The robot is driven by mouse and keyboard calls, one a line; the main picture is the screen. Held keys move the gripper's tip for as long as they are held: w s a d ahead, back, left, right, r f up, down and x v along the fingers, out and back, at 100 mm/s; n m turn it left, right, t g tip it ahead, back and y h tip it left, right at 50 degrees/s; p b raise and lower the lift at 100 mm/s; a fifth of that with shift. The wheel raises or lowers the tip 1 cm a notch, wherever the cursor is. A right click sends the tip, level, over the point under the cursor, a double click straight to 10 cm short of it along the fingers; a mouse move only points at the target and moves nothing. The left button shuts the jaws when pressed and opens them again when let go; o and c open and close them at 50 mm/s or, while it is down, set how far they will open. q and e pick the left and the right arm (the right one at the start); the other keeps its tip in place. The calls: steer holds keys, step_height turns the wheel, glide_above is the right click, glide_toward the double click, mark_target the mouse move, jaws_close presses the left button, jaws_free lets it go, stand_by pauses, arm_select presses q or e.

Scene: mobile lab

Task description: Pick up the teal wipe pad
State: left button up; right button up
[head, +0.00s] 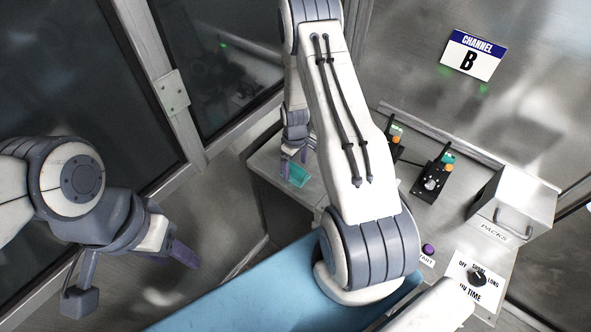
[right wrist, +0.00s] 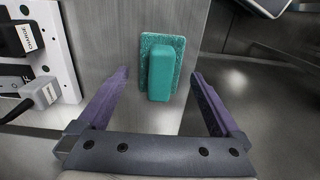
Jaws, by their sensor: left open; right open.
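The teal wipe pad (head: 297,175) lies on the left end of the metal worktop, partly hidden by my right gripper in the head view. In the right wrist view the teal wipe pad (right wrist: 178,50) is a flat textured plate with a raised block on it. My right gripper (head: 294,158) is open above the pad. Its two purple fingers, also in the right wrist view (right wrist: 160,74), are spread to either side of the pad, with gaps on both sides. My left gripper (head: 132,274) is open and empty at the lower left, away from the worktop.
Two black devices (head: 433,180) stand on the worktop right of my right arm. A metal box labelled PACKS (head: 513,205), a purple button (head: 428,249) and a dial panel (head: 477,278) are further right. A white socket panel (right wrist: 40,50) is left of the pad in the wrist view.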

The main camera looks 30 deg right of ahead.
steer(key=shift+f, duration=1.15)
steer(key=c, duration=1.3)
steer(key=shift+r, duration=0.15)
steer(key=shift+w+r, duration=0.1)
steer(key=shift+r, duration=0.35)
step_height(320, 180, up, 2)
steer(key=shift+r+b, duration=0.2)
steer(key=shift+b, duration=0.6)
steer(key=s+d+r+b, duration=0.3)
steer(key=s+d+r, duration=0.2)
steer(key=s, duration=0.5)
step_height(320, 180, up, 2)
steer(key=shift+s+r, duration=0.25)
steer(key=shift+s, duration=0.1)
